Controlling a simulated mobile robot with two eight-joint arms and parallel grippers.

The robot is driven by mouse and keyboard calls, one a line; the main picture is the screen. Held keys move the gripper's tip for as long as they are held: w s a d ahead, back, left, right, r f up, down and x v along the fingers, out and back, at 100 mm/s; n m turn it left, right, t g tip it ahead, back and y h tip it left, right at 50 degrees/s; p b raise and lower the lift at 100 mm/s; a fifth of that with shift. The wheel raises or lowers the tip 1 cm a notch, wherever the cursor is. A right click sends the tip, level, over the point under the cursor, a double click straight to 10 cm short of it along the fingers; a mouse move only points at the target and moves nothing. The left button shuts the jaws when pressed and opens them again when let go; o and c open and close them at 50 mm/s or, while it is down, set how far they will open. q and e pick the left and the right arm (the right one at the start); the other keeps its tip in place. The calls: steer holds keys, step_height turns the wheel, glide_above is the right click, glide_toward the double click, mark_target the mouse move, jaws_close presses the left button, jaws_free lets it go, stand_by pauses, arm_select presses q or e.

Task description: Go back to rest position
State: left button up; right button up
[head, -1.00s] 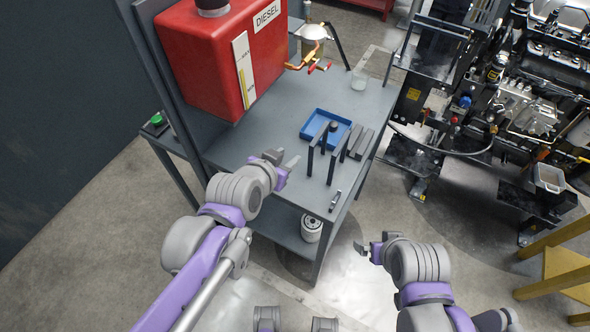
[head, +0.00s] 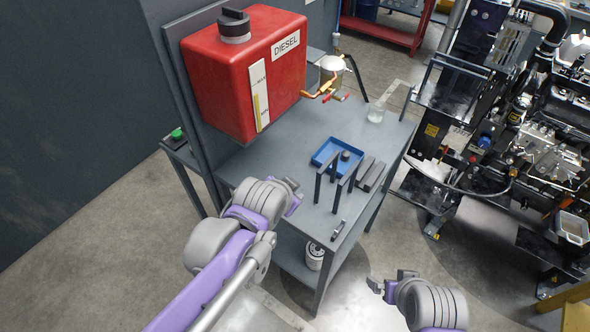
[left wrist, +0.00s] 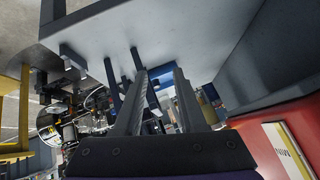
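My left gripper (head: 293,190) is over the near left part of the grey workbench (head: 262,160), in front of the red diesel tank (head: 225,85). It holds nothing. In the left wrist view its two fingers (left wrist: 160,103) stand apart with a clear gap, the bench surface behind them. My right gripper (head: 390,284) is off the bench, over the floor to the right of the bench's near legs. Its fingers look apart and empty, though they are small in the head view.
A blue tray (head: 325,153), dark upright brackets (head: 338,186) and a small tool (head: 339,230) lie on the bench. A white canister (head: 314,256) is on the lower shelf. An engine (head: 555,140) stands right; floor between is open.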

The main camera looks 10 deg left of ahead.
arm_select(q)
steer(key=s+a+f+n+g+y, duration=0.1)
steer(key=s+a+f+n, duration=0.1)
steer(key=s+a, duration=0.3)
steer(key=s+a+f+n+g+p, duration=0.1)
steer(key=s+a+f+n, duration=0.2)
steer(key=s, duration=0.8)
steer(key=a+n, duration=0.2)
steer(key=a, duration=0.1)
steer(key=shift+n+g+y+p, duration=0.3)
steer(key=shift+y, duration=0.1)
